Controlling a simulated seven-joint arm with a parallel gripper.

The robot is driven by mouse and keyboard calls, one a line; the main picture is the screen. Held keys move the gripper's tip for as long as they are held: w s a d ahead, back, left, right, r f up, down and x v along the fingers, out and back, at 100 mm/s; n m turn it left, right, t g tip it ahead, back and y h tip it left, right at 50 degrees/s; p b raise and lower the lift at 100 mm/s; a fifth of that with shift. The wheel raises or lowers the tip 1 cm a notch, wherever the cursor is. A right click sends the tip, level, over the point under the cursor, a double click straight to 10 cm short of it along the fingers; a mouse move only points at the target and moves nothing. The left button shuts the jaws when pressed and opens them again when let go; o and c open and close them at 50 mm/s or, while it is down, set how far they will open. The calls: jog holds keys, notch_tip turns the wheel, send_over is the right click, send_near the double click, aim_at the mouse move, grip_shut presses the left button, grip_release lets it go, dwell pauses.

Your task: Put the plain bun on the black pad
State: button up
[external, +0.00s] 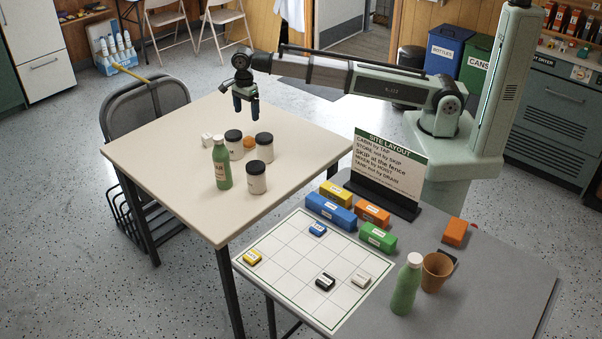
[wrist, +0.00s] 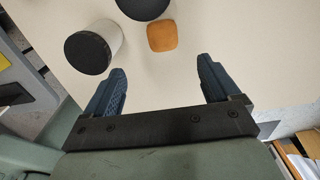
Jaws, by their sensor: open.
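A small orange-brown rounded piece, which looks like the plain bun (external: 249,142), sits on the cream table (external: 310,148) among the dark-lidded jars. It also shows in the wrist view (wrist: 162,36), just beyond and between my fingertips. My gripper (external: 246,104) points down above the table, open and empty; its spread fingers show in the wrist view (wrist: 162,68). No black pad shows clearly. A dark patch (external: 450,255) shows behind the brown cup on the grey table, and I cannot tell whether it is the pad.
The grey table (external: 480,300) holds a gridded sheet, coloured blocks, a sign (external: 388,165), a brown cup (external: 436,272) and another green bottle (external: 406,285).

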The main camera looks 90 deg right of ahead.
aim_at(248, 138)
notch_tip(248, 138, down, 8)
jog(key=shift+f, duration=0.1)
jog(key=shift+w+d+f, duration=0.1)
jog(key=shift+d+f, duration=0.05)
jog(key=shift+f, duration=1.2)
jog(key=shift+d+f, duration=0.1)
jog(key=shift+f, duration=1.2)
jog(key=shift+c, duration=0.2)
jog(key=c, duration=1.2)
jog(key=shift+r, duration=5.15)
